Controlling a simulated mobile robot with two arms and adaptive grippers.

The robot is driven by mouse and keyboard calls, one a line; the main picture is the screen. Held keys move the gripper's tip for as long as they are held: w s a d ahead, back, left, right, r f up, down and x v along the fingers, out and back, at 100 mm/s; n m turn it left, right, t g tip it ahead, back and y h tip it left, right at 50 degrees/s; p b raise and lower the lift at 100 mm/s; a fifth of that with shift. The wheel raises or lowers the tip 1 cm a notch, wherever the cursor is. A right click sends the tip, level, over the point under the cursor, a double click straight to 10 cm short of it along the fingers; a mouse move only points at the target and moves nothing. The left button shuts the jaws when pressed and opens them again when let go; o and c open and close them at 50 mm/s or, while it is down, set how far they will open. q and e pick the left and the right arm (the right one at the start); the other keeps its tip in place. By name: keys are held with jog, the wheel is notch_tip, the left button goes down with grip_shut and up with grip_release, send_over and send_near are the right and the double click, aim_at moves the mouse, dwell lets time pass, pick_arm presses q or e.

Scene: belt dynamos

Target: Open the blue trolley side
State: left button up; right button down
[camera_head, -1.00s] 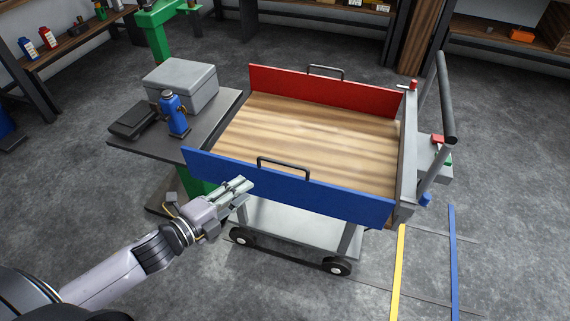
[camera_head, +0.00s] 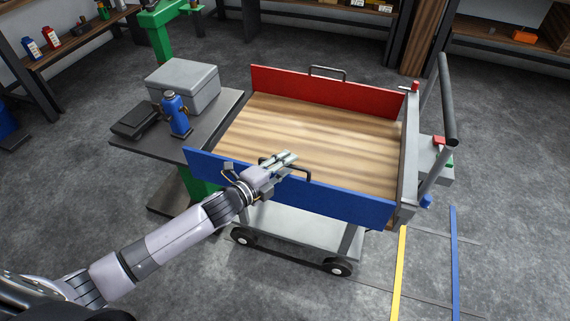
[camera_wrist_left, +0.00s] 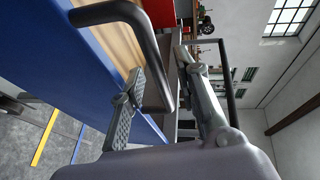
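The blue trolley side (camera_head: 345,202) stands upright along the near edge of the trolley's wooden deck (camera_head: 320,140). A dark handle (camera_head: 308,174) sits on its top edge, partly hidden by my gripper. My left gripper (camera_head: 288,159) is at this handle, over the top of the blue side. In the left wrist view its two fingers (camera_wrist_left: 160,66) are spread apart. The handle (camera_wrist_left: 146,45) reaches in between them there; I cannot tell whether either finger touches it. The blue side (camera_wrist_left: 60,62) fills the left of that view. My right gripper is not in view.
The red side (camera_head: 300,86) stands upright at the far edge. A grey push handle (camera_head: 447,110) rises at the right end. A dark table (camera_head: 150,145) with a grey box (camera_head: 182,85) and a blue bottle (camera_head: 175,114) stands close on the left.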

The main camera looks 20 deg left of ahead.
pick_arm(q)
jog(key=shift+w, duration=0.1)
jog(key=shift+c, duration=0.2)
grip_shut()
dwell(0.7)
